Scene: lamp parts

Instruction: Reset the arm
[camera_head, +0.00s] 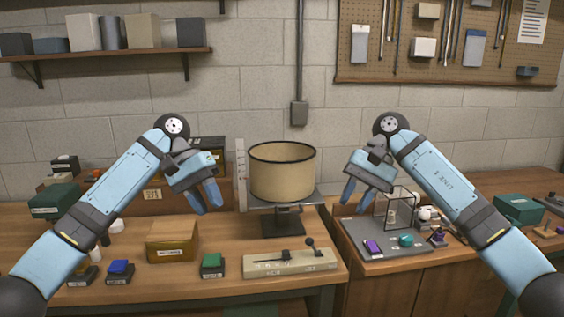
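My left gripper (207,196) hangs in the air over the workbench, left of the beige lampshade, with its blue fingers apart and nothing between them. My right gripper (356,196) hangs right of the lampshade, near the wire frame, with its fingers apart and nothing seen between them. The beige lampshade (283,176) with dark rims sits upright on a stand (282,222) between the two grippers. A black wire frame (398,208) stands on a grey tray (362,240) at the right, with white bulb-like parts (427,214) beside it. Both arms are bent, elbows outward.
Purple and teal pieces lie on the grey tray. A pegboard and shelf hang on the wall.

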